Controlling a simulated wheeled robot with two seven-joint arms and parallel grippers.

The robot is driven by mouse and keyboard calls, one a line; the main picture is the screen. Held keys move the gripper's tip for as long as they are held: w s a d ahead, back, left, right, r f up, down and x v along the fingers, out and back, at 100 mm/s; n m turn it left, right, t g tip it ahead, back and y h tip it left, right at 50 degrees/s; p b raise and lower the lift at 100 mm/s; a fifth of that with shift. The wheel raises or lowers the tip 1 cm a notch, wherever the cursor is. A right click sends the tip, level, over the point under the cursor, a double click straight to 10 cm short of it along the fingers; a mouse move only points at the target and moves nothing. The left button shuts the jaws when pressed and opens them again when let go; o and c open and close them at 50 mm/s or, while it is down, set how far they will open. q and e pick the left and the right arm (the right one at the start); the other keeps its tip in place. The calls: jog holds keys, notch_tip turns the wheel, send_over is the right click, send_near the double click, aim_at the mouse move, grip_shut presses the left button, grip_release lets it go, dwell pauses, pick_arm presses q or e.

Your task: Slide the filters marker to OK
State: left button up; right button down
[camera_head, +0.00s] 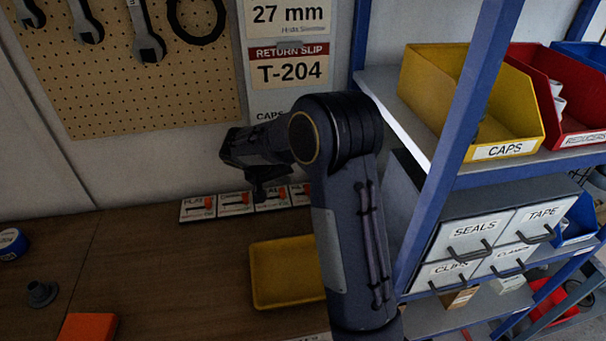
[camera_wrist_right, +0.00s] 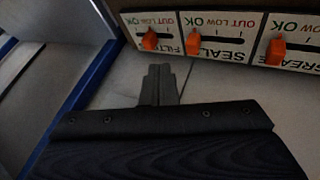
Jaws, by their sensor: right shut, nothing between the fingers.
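The filters card (camera_wrist_right: 128,33) is leftmost in the right wrist view, where the cards appear upside down. Its orange marker (camera_wrist_right: 150,40) sits about mid-slot, around LOW; OK is toward the left end there. In the head view the filters card appears to be the rightmost of the row, partly hidden by my right arm. My right gripper (camera_head: 258,193) points down just over the row. Its fingers (camera_wrist_right: 160,72) are shut and empty in the wrist view, a short way from the filters card and apart from the marker. My left gripper is out of view.
The seals card (camera_wrist_right: 222,48) and grease card (camera_wrist_right: 300,58) adjoin it, their markers near OK. A yellow tray (camera_head: 285,272) lies on the bench in front. A blue-framed shelf (camera_head: 455,130) with bins stands at right. A pegboard (camera_head: 150,90) hangs behind.

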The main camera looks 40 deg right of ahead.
aim_at(303, 194)
jog(key=b+x, duration=0.1)
jog(key=x, duration=0.9)
jog(key=shift+w+d+b, duration=0.1)
jog(key=shift+w+b, duration=0.1)
jog(key=shift+b, duration=0.15)
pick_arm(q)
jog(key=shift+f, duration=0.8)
pick_arm(e)
jog(key=shift+d, duration=0.25)
jog(key=shift+s+d+f+b, duration=0.1)
jog(key=shift+d+b, duration=0.15)
jog(key=shift+d, duration=0.15)
jog(key=shift+s+d+f+b, duration=0.15)
jog(key=shift+d+b, duration=0.1)
jog(key=shift+d, duration=0.15)
jog(key=shift+s+d+r+b, duration=0.35)
jog(key=shift+s+d, duration=0.25)
jog(key=shift+s, duration=0.2)
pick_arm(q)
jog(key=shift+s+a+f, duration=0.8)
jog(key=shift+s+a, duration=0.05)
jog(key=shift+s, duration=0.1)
pick_arm(e)
jog(key=shift+d, duration=0.1)
